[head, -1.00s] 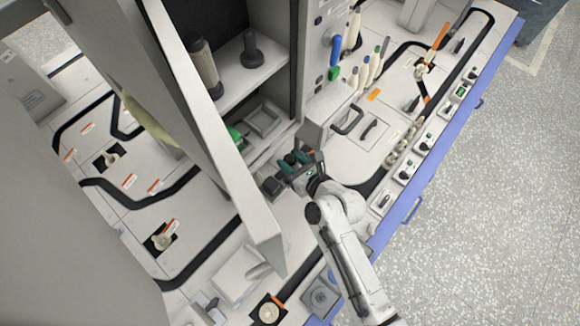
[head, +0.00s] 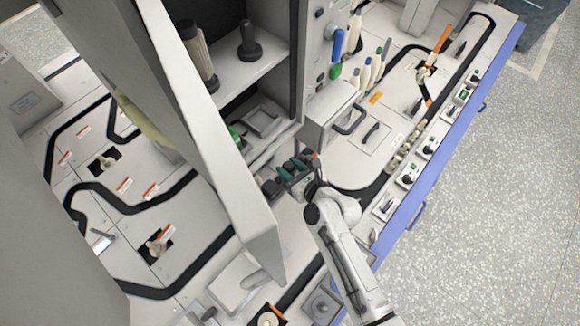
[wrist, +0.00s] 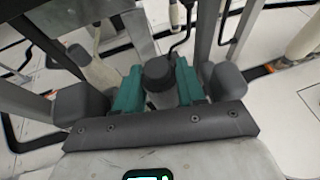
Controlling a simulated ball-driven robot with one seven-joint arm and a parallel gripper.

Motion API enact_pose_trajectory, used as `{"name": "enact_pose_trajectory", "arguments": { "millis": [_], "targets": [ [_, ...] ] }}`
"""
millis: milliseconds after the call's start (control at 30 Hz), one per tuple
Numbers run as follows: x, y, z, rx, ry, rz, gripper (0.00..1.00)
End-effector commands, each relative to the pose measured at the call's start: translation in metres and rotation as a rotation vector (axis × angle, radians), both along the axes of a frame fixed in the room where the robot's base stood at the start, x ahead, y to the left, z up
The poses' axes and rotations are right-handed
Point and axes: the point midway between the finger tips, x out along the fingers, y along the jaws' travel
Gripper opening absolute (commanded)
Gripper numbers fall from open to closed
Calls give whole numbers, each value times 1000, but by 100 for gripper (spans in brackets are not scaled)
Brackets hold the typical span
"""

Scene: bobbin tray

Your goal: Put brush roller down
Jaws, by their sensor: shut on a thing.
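My gripper (head: 292,168) has teal fingers and is in front of the open cabinet's lower part, just right of its slanted door. In the wrist view its two teal fingers (wrist: 158,88) are closed on a dark grey, round-topped piece (wrist: 158,72), apparently the end of the brush roller. Most of the held thing is hidden by the fingers and gripper body. Whether its lower end touches a surface cannot be told. In the head view the held thing is too small to make out clearly.
The cabinet shelf (head: 235,75) holds a ribbed pale roller (head: 196,52) and a dark spool (head: 249,40). The slanted door (head: 215,130) stands close left of my gripper. A grey box (head: 328,112) is just behind right. Several pale bobbins (head: 405,148) line the bench.

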Motion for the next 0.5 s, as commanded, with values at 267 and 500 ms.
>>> {"name": "enact_pose_trajectory", "arguments": {
  "millis": [267, 500],
  "targets": [
    [0, 0, -6, -1, -2, 0, 4],
    [0, 0, -6, -1, -2, -1, 50]
  ]
}}
